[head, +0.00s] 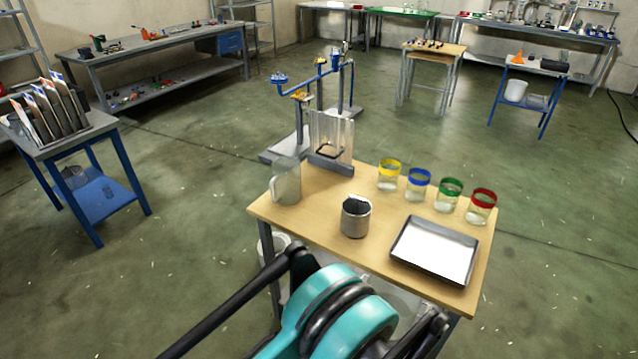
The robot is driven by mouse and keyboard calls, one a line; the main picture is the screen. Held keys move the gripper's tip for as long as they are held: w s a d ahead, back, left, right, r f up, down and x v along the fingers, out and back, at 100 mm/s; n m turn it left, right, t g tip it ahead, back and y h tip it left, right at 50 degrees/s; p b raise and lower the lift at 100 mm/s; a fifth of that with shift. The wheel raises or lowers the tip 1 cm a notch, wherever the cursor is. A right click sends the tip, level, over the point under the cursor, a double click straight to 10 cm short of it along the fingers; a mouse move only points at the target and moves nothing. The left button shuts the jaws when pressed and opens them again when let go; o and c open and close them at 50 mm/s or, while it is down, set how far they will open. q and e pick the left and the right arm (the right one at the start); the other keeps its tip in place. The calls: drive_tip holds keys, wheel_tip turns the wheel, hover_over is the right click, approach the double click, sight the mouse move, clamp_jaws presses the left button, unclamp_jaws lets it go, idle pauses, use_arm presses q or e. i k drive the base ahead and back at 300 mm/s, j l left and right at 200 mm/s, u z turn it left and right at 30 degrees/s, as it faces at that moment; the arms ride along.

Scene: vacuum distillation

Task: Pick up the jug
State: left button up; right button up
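The jug (286,182) is a translucent, greyish vessel with a handle on its left side. Teal and black parts of my own body fill the bottom middle of the head view, in front of the table and apart from the jug. I cannot make out the fingertips of either gripper.
A grey metal cup (355,217) stands right of the jug. A tray (434,250) lies at the front right. Jars with yellow (389,174), blue (418,184), green (448,195) and red (481,206) bands line the back edge. A clear-walled apparatus (332,140) stands behind the jug.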

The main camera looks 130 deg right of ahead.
sight(286, 181)
drive_tip(key=z, duration=4.1)
drive_tip(key=i+j, duration=0.65)
drive_tip(key=i, duration=0.1)
